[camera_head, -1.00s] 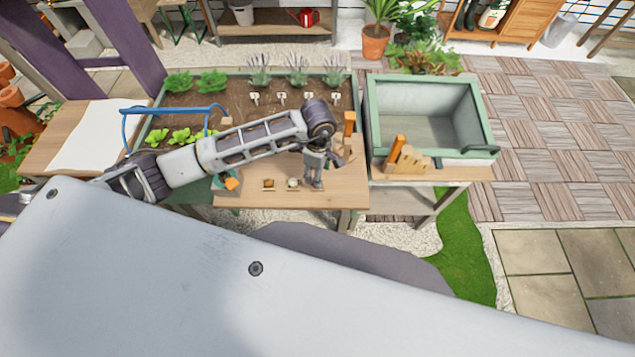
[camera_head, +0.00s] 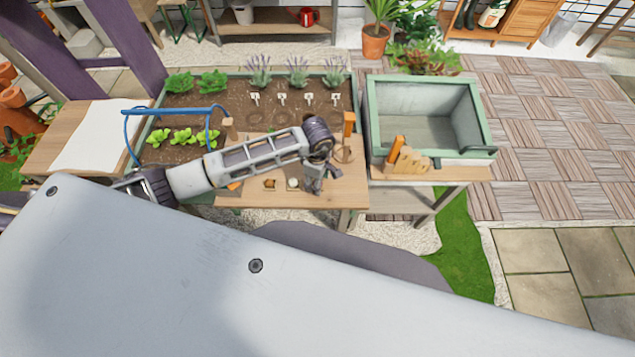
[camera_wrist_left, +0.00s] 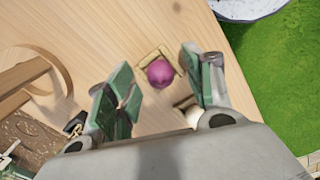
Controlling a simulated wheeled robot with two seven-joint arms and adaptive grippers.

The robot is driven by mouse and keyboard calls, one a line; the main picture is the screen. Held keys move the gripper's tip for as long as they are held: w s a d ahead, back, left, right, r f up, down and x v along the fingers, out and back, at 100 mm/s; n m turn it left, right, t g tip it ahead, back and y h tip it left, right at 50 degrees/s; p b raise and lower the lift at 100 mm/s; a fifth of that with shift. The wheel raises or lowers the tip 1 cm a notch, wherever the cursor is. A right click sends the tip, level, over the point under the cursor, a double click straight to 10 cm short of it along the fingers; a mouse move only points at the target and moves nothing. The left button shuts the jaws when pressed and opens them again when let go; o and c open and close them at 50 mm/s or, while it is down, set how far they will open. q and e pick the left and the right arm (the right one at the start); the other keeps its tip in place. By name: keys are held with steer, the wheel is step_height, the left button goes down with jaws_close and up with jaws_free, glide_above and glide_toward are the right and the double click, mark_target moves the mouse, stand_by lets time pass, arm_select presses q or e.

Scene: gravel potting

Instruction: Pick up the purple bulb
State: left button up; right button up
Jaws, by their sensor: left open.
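The purple bulb (camera_wrist_left: 160,73) shows in the left wrist view, sitting in a small square wooden holder (camera_wrist_left: 147,56) on the wooden worktop. My left gripper (camera_wrist_left: 163,80) is open, and its green-padded fingers lie on either side of the bulb in this view, not visibly touching it. In the head view my left gripper (camera_head: 320,184) hangs low over the right part of the worktop (camera_head: 245,198), where the purple bulb cannot be made out. A white bulb (camera_wrist_left: 193,116) is partly covered by a finger. My right gripper is not in view.
A brown bulb (camera_head: 270,184) sits in its own holder, left of the white bulb. A planted soil bed (camera_head: 240,100) lies behind the worktop. A green-rimmed basin (camera_head: 372,110) stands to the right. A wooden loop (camera_wrist_left: 62,68) lies beside the gripper.

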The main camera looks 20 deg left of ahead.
arm_select(q)
steer(key=c, duration=0.7)
steer(key=shift+c, duration=0.2)
steer(key=shift+r, duration=0.8)
step_height(320, 180, up, 7)
steer(key=shift+f+b, duration=0.1)
steer(key=shift+b, duration=0.5)
steer(key=shift+r, duration=0.85)
